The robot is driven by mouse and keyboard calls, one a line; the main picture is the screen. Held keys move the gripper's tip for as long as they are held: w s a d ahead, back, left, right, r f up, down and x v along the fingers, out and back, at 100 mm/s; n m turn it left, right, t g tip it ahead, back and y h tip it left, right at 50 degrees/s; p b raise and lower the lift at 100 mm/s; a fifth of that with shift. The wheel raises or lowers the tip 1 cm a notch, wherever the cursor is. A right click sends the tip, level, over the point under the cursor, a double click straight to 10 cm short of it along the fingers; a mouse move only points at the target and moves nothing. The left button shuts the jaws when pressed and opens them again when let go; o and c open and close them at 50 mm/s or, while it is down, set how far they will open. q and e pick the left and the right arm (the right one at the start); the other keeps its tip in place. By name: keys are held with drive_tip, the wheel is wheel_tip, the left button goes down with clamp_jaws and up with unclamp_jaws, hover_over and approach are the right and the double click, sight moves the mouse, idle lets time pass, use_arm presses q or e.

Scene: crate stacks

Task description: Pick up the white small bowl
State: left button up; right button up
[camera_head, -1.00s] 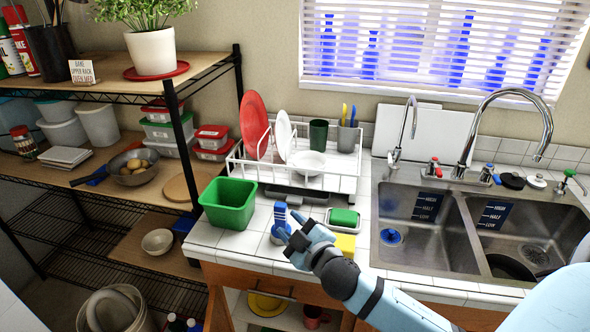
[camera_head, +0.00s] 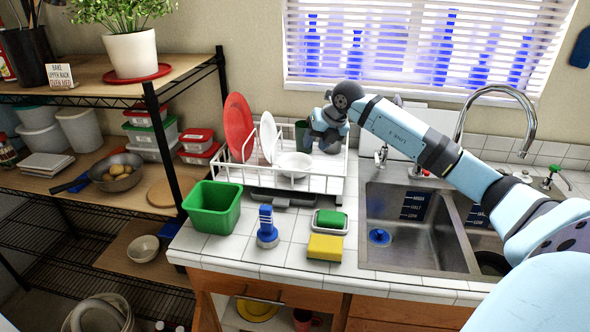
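A small white bowl (camera_head: 294,166) sits in the white dish rack (camera_head: 285,183) on the counter, in front of the plates. Another small whitish bowl (camera_head: 143,248) rests on the lower board of the shelf at the left. My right gripper (camera_head: 322,130) is over the back right of the rack, above and to the right of the bowl in the rack and apart from it in the picture. It points down and left; its fingertips are too small and dark to tell whether they are open. My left gripper is not in view.
A red plate (camera_head: 238,127) and a white plate (camera_head: 268,137) stand in the rack. A dark green cup (camera_head: 302,136) is beside my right gripper. A green bin (camera_head: 212,208), blue brush (camera_head: 267,228) and yellow sponge (camera_head: 325,247) stand in front. The sink (camera_head: 405,230) is right.

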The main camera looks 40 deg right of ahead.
drive_tip(key=d, duration=0.2)
drive_tip(key=h, duration=0.1)
approach(309, 164)
drive_tip(key=shift+m+g, duration=0.3)
drive_tip(key=x, duration=0.4)
drive_tip(key=shift+w+a+f+p, duration=0.15)
drive_tip(key=shift+w+a+p, duration=0.1)
drive_tip(key=shift+p, duration=0.1)
drive_tip(key=x, duration=0.5)
drive_tip(key=shift+w+d+p, duration=0.15)
drive_tip(key=shift+d+p, duration=0.1)
drive_tip(key=shift+p, duration=0.1)
drive_tip(key=shift+c, duration=0.3)
clamp_jaws()
